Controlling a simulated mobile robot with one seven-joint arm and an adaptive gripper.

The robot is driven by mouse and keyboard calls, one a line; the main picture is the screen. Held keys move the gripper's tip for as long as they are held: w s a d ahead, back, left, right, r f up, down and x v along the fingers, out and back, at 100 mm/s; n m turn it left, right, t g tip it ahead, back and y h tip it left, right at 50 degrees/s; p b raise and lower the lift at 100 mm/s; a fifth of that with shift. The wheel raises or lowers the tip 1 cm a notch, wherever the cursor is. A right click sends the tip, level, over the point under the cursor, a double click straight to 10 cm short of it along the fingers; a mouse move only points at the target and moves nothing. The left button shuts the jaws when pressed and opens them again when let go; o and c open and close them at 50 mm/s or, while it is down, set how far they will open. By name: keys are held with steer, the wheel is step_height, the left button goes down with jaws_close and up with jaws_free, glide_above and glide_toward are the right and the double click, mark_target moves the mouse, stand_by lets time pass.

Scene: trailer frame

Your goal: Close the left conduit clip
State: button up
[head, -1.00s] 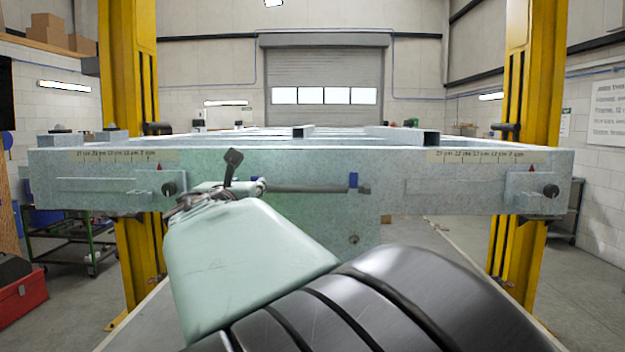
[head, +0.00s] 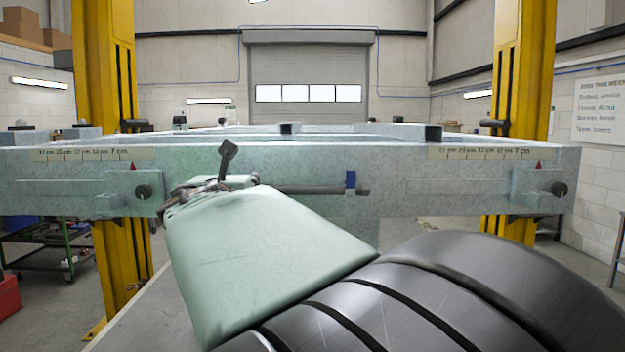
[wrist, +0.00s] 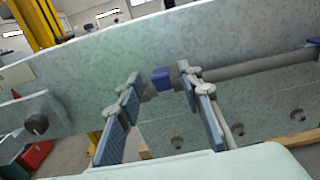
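The left conduit clip (wrist: 162,78) is a small blue piece on the grey conduit (wrist: 258,66), which runs along the pale speckled frame beam (wrist: 90,65). In the wrist view my gripper (wrist: 158,76) is open, with its two blue-padded fingers on either side of the clip. The right finger's tip overlaps the conduit in the picture; I cannot tell whether either finger touches. Whether the clip is open or closed is not clear. In the head view my gripper (head: 212,186) hides the left clip, while the conduit (head: 310,190) shows to its right.
Another blue clip (head: 350,181) sits further right on the conduit. Brackets with dark knobs stand at the left (head: 143,191) and right (head: 559,189) of the beam. Yellow posts (head: 107,90) rise behind it. A red box (wrist: 38,154) is on the floor at left.

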jaws_close()
steer(key=shift+r+p, duration=0.3)
steer(key=shift+p, duration=0.4)
steer(key=shift+w+r+g+p, duration=0.2)
steer(key=shift+w+g+p, duration=0.25)
steer(key=shift+g, duration=0.65)
steer(key=shift+w+r+g+p, duration=0.3)
steer(key=shift+g+p, duration=0.35)
steer(key=shift+g, duration=0.45)
steer(key=shift+w+r+g+p, duration=0.15)
steer(key=shift+w+g+p, duration=0.3)
steer(key=shift+g, duration=1.15)
